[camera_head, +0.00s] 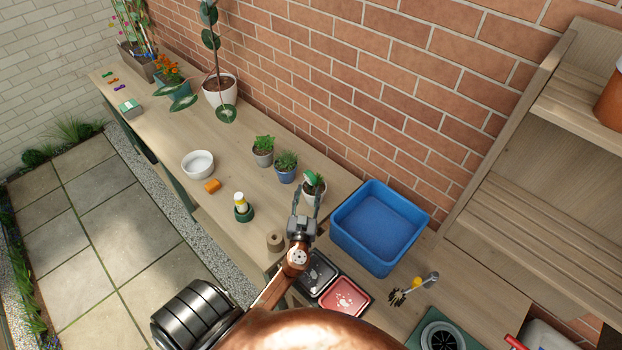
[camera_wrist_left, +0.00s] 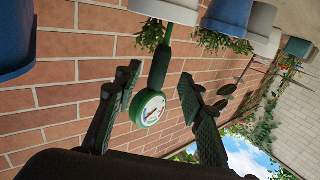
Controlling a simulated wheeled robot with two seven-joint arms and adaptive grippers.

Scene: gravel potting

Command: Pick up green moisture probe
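The green moisture probe (camera_head: 314,180) stands in a white pot (camera_head: 308,197) by the brick wall, left of the blue bin. In the left wrist view the probe (camera_wrist_left: 149,107) shows its round white dial and green rim. Its stem goes into the white pot (camera_wrist_left: 165,10), which appears upside down there. My left gripper (camera_head: 306,200) is at the pot. In the left wrist view its two fingers (camera_wrist_left: 156,92) are spread on either side of the probe, with gaps visible. My right gripper is not in view.
A blue bin (camera_head: 345,240) stands close right of the gripper. Two small potted plants, in a grey pot (camera_head: 263,158) and a blue pot (camera_head: 286,174), stand to the left. A black tray (camera_head: 322,266) and a red tray (camera_head: 362,300) lie in front. The bench middle (camera_head: 225,140) is clear.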

